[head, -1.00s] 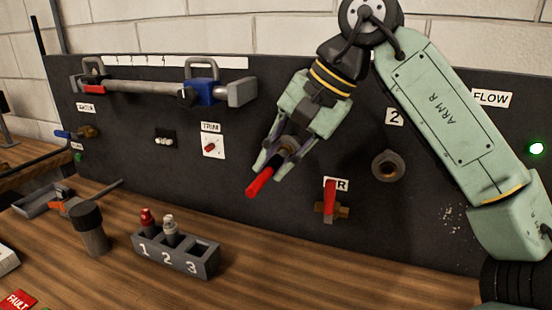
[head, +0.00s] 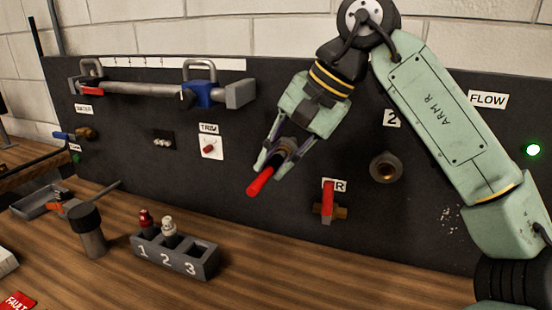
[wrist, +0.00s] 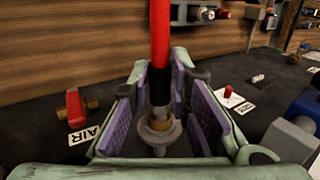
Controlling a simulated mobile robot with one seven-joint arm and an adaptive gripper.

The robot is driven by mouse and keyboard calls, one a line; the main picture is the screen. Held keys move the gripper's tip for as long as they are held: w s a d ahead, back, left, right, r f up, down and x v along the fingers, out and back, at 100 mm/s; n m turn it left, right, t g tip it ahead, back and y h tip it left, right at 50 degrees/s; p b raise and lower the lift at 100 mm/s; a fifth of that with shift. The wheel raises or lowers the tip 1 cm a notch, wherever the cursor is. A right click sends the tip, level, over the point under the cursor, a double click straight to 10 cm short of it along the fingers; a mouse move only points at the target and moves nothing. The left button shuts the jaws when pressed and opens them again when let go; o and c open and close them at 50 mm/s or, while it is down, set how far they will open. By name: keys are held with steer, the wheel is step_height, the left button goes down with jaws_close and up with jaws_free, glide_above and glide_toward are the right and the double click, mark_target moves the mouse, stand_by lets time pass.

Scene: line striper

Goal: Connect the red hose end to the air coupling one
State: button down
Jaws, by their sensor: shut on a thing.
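The red hose end (head: 262,180) is a short red tube with a black collar, held in my gripper (head: 276,163) in front of the dark panel. The hose end also shows in the wrist view (wrist: 160,45), between the purple finger pads of my gripper (wrist: 168,108). Right behind the collar is a brass fitting with a pale round flange, which looks like air coupling one (wrist: 158,134). The collar and fitting look lined up, but I cannot tell whether they are joined. My fingers and wrist hide most of this spot in the head view.
A second coupling (head: 386,167) under label 2 is bare, to the right. A red-handled valve (head: 328,200) by the AIR label sits low beside my gripper. A numbered block (head: 178,258) and a dark-headed mallet-like tool (head: 88,228) stand on the bench.

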steer(key=shift+w+d, duration=0.15)
steer(key=shift+w, duration=0.25)
steer(key=c, duration=1.4)
jaws_free()
steer(key=shift+o, duration=0.2)
steer(key=shift+o, duration=1.3)
steer(key=v, duration=0.7)
